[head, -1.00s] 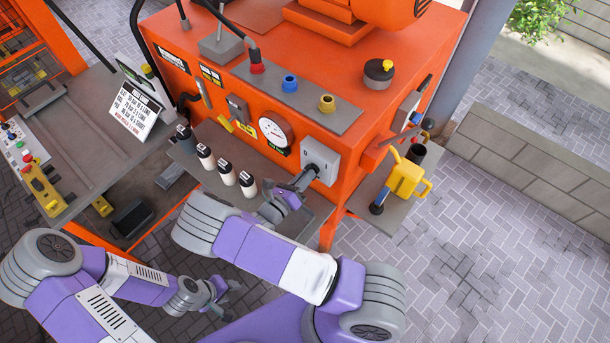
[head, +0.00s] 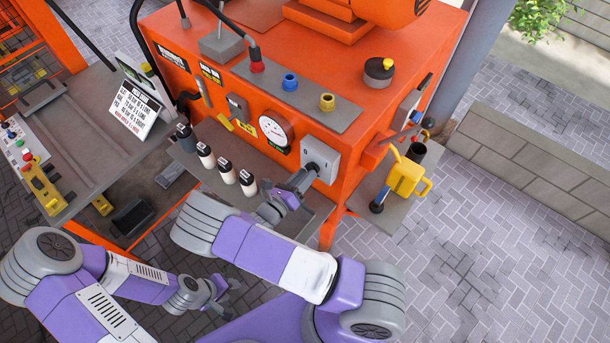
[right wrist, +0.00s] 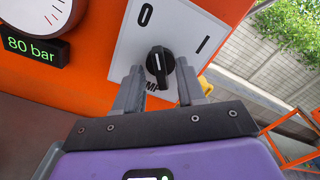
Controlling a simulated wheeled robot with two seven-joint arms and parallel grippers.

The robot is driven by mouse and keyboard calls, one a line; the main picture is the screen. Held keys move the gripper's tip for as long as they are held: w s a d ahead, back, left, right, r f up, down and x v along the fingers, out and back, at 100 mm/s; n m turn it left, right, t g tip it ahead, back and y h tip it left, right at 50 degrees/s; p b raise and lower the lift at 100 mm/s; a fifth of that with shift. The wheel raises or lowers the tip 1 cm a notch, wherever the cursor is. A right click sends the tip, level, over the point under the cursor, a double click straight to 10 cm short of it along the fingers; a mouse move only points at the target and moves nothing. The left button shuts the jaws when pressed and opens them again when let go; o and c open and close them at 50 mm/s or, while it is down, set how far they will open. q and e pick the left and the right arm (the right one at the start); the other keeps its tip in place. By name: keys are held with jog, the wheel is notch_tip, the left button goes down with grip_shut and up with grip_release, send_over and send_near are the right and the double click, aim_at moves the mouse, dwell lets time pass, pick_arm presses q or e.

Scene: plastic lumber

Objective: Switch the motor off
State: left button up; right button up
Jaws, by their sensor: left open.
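The switch plate (head: 322,150) is a pale grey panel on the front of the orange machine. In the head view my right gripper (head: 304,177) is at the plate. My left gripper (head: 222,291) is open and empty, low in front.
A gauge (head: 274,130) sits left of the plate, with a digital "80 bar" readout (right wrist: 32,45). Several bottles (head: 226,170) stand on the shelf below. A yellow can (head: 405,178) stands on the right side shelf. A control panel (head: 35,175) is at far left.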

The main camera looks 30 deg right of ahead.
jog(key=b+v, duration=0.1)
jog(key=v, duration=0.6)
dwell(0.4)
